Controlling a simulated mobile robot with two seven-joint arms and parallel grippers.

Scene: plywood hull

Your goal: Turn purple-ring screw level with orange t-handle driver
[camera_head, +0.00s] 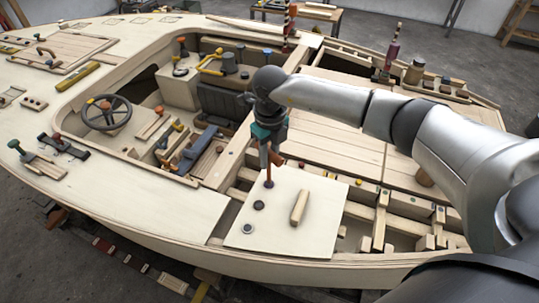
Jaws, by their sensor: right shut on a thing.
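My right gripper (270,138) comes in from the right and points down, shut on the orange t-handle driver (276,158). Only part of the driver's red-orange handle shows below the jaws. Its thin shaft runs down, nearly upright, to a dark spot near the top left of a pale plywood panel (322,225). I cannot tell whether the tip touches a screw there. Two dark round screw heads, one (259,205) and another (247,228), sit in line below the tip. No purple ring can be made out at this size. My left gripper is not in view.
A pale wooden block (299,207) lies on the panel, right of the screw heads. Open framing with ribs and blocks (381,222) lies right of the panel. The cockpit with a steering wheel (107,113) and loose tools is at left. Bare deck (150,205) is clear.

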